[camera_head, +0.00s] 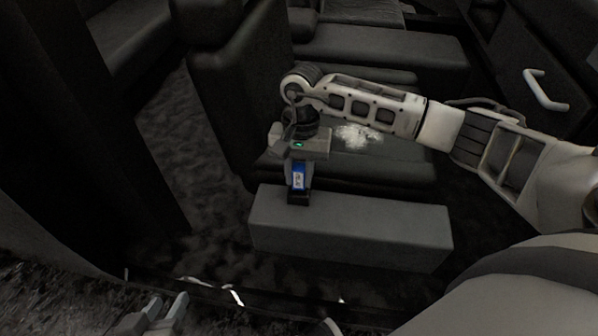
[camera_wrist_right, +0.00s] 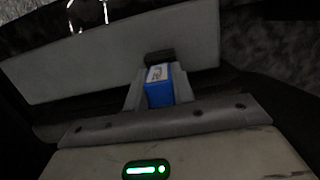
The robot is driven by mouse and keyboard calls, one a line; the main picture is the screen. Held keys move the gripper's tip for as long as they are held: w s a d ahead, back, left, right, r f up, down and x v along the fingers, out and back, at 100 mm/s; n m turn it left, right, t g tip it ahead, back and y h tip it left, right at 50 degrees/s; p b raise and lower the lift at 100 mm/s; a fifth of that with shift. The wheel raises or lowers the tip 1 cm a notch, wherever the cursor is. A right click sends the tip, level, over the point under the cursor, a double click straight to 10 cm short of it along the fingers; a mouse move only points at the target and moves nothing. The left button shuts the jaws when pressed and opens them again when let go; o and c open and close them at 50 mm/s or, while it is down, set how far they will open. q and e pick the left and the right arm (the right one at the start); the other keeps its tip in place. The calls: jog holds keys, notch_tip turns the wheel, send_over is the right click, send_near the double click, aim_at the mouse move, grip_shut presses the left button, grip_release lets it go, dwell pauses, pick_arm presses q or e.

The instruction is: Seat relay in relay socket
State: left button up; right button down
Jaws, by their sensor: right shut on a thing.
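My right gripper (camera_head: 298,182) is shut on a blue relay (camera_head: 299,174) with a pale label. The gripper points down over the left end of a long grey box. A small black relay socket (camera_head: 298,198) is on the box, right below the relay in the head view. In the right wrist view the relay (camera_wrist_right: 160,90) is between the fingers, and the dark socket (camera_wrist_right: 160,57) shows just beyond it. I cannot tell whether relay and socket touch. My left gripper (camera_head: 160,314) is at the bottom left, its two fingers apart and empty.
The long grey box (camera_head: 365,228) stands before a dark seat (camera_head: 385,172). A crumpled pale thing (camera_head: 358,136) lies on the seat behind my right wrist. Dark floor is open left of the box. A door with a light handle (camera_head: 545,90) is at the upper right.

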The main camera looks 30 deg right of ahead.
aim_at(299, 188)
jog(key=shift+b, duration=0.5)
dwell(0.9)
jog(key=shift+s+f+b, duration=0.1)
jog(key=shift+f+b, duration=0.55)
jog(key=shift+b, duration=0.05)
jog(key=shift+f+b, duration=0.35)
jog(key=shift+r, duration=0.3)
jog(key=shift+b, duration=0.65)
dwell(1.4)
jog(key=shift+f, duration=0.2)
jog(key=shift+f+b, duration=0.3)
jog(key=shift+b, duration=0.2)
jog(key=shift+f+b, duration=0.4)
jog(key=shift+f, duration=0.05)
